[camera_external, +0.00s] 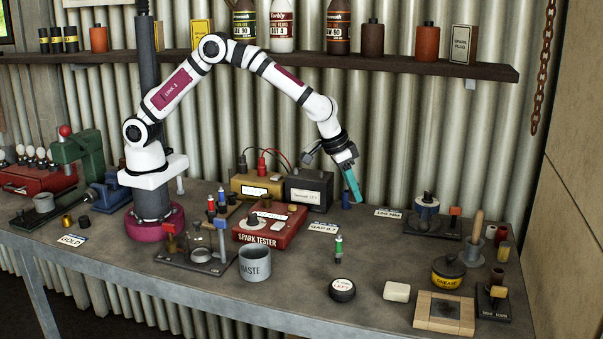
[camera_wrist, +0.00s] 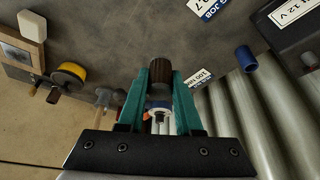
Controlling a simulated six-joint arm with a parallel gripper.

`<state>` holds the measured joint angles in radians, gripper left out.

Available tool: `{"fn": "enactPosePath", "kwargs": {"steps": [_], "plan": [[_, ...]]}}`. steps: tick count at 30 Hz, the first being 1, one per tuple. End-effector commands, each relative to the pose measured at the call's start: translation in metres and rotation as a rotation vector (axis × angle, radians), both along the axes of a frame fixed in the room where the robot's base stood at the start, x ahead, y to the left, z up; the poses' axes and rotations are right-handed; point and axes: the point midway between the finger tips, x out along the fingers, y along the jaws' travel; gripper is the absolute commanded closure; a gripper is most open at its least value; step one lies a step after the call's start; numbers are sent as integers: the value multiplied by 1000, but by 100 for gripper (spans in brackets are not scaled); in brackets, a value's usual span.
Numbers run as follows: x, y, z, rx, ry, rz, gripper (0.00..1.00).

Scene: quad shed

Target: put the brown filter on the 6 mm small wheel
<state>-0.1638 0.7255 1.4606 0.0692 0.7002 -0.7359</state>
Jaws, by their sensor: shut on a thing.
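My gripper (camera_external: 352,187) has teal fingers and hangs above the back middle of the bench, pointing down. In the wrist view the fingers (camera_wrist: 159,85) are shut on a dark brown ribbed cylinder, the brown filter (camera_wrist: 153,62). In the external view the filter cannot be made out at the fingers. A round black wheel-like disc (camera_external: 343,293) with a white top lies at the bench's front middle, below my gripper and apart from it. Its lettering is too small to read surely, so I cannot tell whether it is the 6 mm small wheel.
A blue cylinder (camera_external: 346,200) stands near the back, by the black battery (camera_external: 308,190). A stand with a blue part (camera_external: 427,211) is to the right. A white block (camera_external: 397,292), a grease tin (camera_external: 447,272) and a wooden frame (camera_external: 444,313) sit front right. The red spark tester (camera_external: 268,229) is left.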

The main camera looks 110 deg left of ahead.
Motion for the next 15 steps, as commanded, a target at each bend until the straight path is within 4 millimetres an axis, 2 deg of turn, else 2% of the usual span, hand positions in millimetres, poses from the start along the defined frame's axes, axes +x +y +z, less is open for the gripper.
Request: {"fn": "enactPosePath", "kwargs": {"steps": [2,5,11,12,15], "plan": [[3,-19,2,-1,0,-40,100],[7,-58,6,0,-1,-126,100],[2,-166,17,-1,-2,-365,100],[-2,-190,19,1,-1,-422,100],[-16,-247,24,-1,-1,-552,100]]}}
